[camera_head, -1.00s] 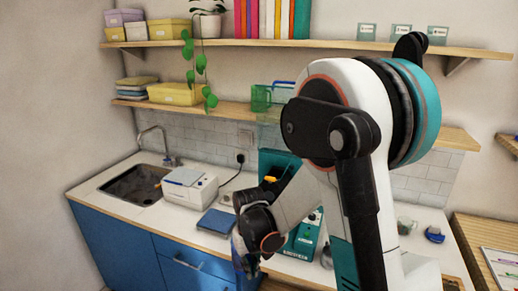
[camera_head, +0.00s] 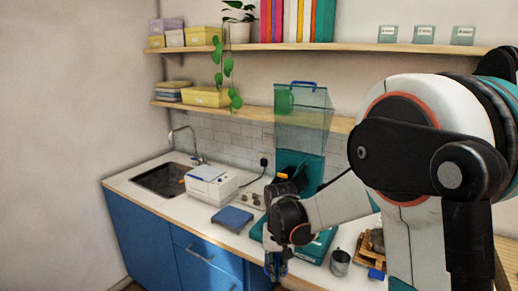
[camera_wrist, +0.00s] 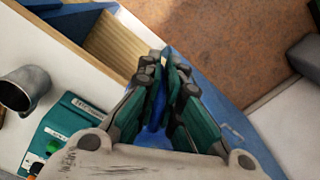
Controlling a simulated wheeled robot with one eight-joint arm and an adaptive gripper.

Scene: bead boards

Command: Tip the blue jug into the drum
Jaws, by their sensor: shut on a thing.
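My gripper (camera_head: 275,268) is low in front of the counter edge in the head view. In the wrist view my gripper (camera_wrist: 165,75) has its fingers close together around a narrow blue part. A teal machine (camera_head: 318,246) stands on the counter behind my gripper, partly covered by my arm. A grey metal cup (camera_head: 340,263) stands to its right. I cannot tell which thing is the drum.
A white device (camera_head: 211,184) and a blue flat block (camera_head: 232,219) lie on the counter left of my arm. A sink (camera_head: 165,180) is at the far left.

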